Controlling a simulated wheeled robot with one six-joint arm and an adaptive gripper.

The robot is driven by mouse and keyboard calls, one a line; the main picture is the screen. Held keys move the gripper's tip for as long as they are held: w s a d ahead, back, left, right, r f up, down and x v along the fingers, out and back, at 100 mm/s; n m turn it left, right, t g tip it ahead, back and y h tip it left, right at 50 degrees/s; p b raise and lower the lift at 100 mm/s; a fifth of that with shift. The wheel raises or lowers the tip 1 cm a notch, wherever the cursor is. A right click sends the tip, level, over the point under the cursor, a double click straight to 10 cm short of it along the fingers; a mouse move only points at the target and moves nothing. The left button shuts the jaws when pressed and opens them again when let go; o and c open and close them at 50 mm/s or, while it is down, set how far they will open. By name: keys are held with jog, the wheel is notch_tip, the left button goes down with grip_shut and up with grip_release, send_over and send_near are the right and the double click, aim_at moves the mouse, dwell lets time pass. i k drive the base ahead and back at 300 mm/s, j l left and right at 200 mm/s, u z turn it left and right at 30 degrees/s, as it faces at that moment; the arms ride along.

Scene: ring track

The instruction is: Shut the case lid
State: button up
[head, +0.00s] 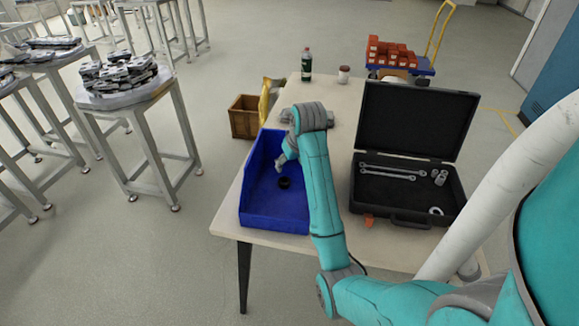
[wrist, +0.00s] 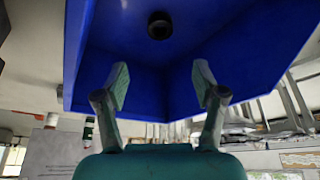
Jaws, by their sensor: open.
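The black case (head: 405,205) stands on the right part of the table, its lid (head: 416,120) raised upright at the back. Two wrenches, several sockets and a ring-shaped part lie in its base. The handle is at the front edge. My gripper (head: 281,163) is over the blue bin, left of the case and apart from it. In the wrist view my gripper (wrist: 160,85) has its two fingers spread with nothing between them. The case does not show in the wrist view.
The blue bin (head: 247,190) holds a black round part (head: 284,183), also in the wrist view (wrist: 159,26). An orange piece (head: 369,220) lies by the case's front left corner. A green bottle (head: 306,65) and a jar (head: 344,74) stand at the table's back.

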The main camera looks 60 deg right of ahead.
aim_at(420, 121)
jog(key=i+j, duration=0.1)
jog(key=j, duration=0.3)
jog(key=i+j, duration=0.15)
jog(key=j, duration=0.2)
jog(key=i+j, duration=0.1)
jog(key=j, duration=0.3)
